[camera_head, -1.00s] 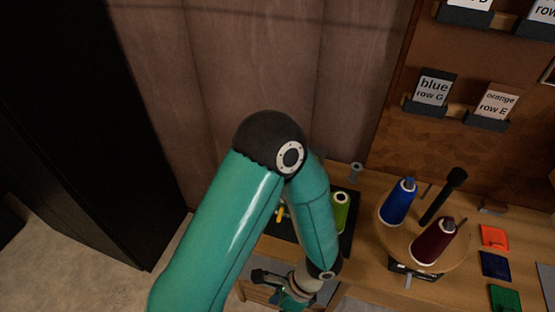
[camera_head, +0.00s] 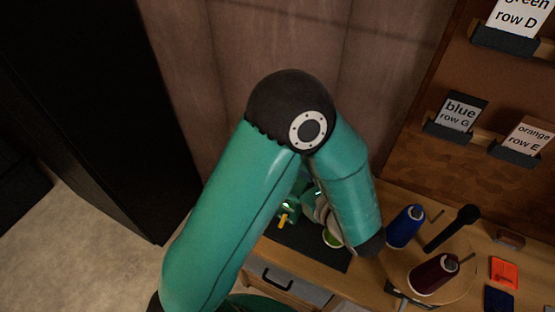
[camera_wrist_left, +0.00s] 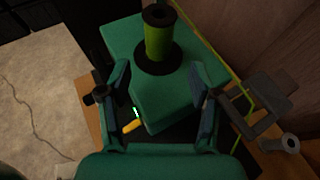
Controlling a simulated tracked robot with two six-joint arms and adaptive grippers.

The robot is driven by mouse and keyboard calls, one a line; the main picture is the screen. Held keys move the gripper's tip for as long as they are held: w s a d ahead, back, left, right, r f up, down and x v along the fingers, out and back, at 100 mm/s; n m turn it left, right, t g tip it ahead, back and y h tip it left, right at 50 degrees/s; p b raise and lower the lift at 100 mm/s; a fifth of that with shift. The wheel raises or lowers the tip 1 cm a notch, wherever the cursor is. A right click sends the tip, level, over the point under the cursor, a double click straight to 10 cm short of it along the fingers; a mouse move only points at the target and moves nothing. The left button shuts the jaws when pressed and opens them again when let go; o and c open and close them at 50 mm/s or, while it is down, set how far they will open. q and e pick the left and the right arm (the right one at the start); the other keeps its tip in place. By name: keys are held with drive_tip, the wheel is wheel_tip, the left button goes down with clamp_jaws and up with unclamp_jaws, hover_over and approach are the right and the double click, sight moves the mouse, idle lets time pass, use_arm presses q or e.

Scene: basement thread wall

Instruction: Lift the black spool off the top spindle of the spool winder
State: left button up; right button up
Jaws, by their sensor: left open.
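The spool winder (camera_wrist_left: 150,100) is a green box in the left wrist view, with a yellow lever and a small lit green mark. A spool (camera_wrist_left: 158,40) with black ends and yellow-green thread stands on top of it over a black disc; the spindle inside is hidden. My left gripper (camera_wrist_left: 158,72) is open and empty. Its fingers are spread to either side of the winder, with the spool beyond them.
A grey bracket with a round post (camera_wrist_left: 289,143) stands right of the winder in the left wrist view. A labelled board is behind; a black cabinet (camera_head: 100,120) is at left.

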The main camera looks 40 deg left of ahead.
use_arm(q)
drive_tip(key=shift+w+a+p, duration=0.2)
drive_tip(key=shift+a+p, duration=0.1)
drive_tip(key=shift+a, duration=1.05)
drive_tip(key=x, duration=0.3)
drive_tip(key=shift+a+r+p, duration=0.2)
drive_tip(key=shift+a+p, duration=0.15)
drive_tip(key=shift+p, duration=0.05)
drive_tip(key=shift+w+a+f, duration=0.2)
drive_tip(key=shift+a+f, duration=0.05)
drive_tip(key=shift+a, duration=0.2)
drive_tip(key=c, duration=0.9)
